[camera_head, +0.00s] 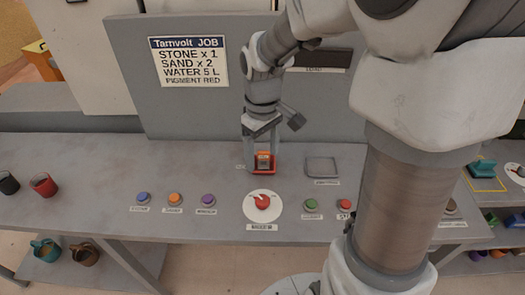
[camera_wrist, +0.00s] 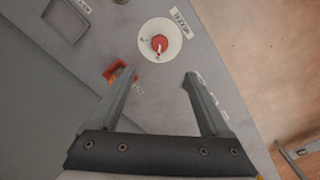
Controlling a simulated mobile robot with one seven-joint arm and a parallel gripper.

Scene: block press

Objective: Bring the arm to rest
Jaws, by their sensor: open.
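My gripper (camera_head: 262,168) hangs fingers-down over the grey bench, behind the round white dial. In the wrist view my gripper (camera_wrist: 162,78) is open, with only bare bench between its fingers. A small red holder with an orange part (camera_head: 264,161) shows between or behind the fingers in the head view. In the wrist view the red holder (camera_wrist: 113,70) lies beside the left fingertip, partly hidden by it; I cannot tell whether they touch. My arm is bent, and its large links cover the right part of the head view.
The white dial with a red knob (camera_head: 263,203) is close in front. Buttons, blue (camera_head: 143,197), orange (camera_head: 174,199), purple (camera_head: 208,200) and green (camera_head: 311,205), line the bench. A grey square plate (camera_head: 321,167) lies right. A red cup (camera_head: 44,184) stands far left. The job sign (camera_head: 189,62) hangs behind.

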